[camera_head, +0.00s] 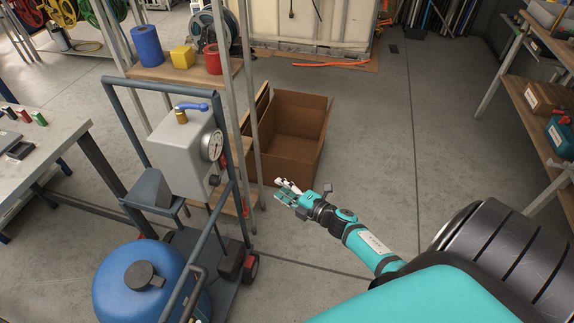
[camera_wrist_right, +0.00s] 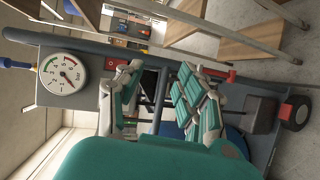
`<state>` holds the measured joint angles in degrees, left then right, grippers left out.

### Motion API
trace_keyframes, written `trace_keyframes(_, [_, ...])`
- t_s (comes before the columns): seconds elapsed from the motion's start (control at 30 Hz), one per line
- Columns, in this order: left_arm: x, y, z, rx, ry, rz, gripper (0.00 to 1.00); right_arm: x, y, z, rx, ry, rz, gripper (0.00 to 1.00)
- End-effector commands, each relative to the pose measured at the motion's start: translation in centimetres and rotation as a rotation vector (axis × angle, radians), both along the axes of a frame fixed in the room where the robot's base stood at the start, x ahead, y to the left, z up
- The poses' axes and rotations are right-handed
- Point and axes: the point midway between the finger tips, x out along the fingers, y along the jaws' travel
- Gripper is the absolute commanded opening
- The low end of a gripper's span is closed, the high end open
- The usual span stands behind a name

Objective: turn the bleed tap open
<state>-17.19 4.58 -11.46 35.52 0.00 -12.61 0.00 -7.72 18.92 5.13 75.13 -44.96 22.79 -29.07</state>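The bleed tap (camera_head: 190,107) is a blue lever on a brass body, on top of a grey box (camera_head: 178,158) on a blue-framed cart. A blue piece that looks like its lever shows at the left edge of the wrist view (camera_wrist_right: 14,64). A round pressure gauge (camera_head: 212,145) sits on the box's side; its dial faces the wrist camera (camera_wrist_right: 63,73). My right gripper (camera_head: 286,190) is to the right of the box and apart from it and the tap. Its teal fingers (camera_wrist_right: 158,98) are spread, with nothing between them. My left gripper is not in view.
The cart's upright frame (camera_head: 228,150) stands beside the box. A blue tank (camera_head: 150,290) is at the cart's lower part. A shelf rack (camera_head: 185,72) with spools stands behind. An open cardboard box (camera_head: 290,135) is on the floor.

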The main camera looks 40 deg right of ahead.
Motion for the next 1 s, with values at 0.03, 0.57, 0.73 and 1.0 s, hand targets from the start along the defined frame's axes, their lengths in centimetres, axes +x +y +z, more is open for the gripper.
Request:
trace_keyframes(0.03, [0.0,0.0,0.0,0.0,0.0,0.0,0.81,-0.4,0.1,-0.9,0.026,0.021,-0.015,0.37])
trace_keyframes(0.57, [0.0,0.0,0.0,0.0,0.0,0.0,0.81,-1.8,0.1,-4.3,0.122,0.105,-0.08,0.37])
trace_keyframes(0.73, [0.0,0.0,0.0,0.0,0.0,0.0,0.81,-1.7,0.1,-4.3,0.121,0.104,-0.08,0.29])
trace_keyframes(1.0, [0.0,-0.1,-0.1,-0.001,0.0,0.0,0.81,-1.5,2.4,-2.8,0.097,0.072,-0.067,0.0])
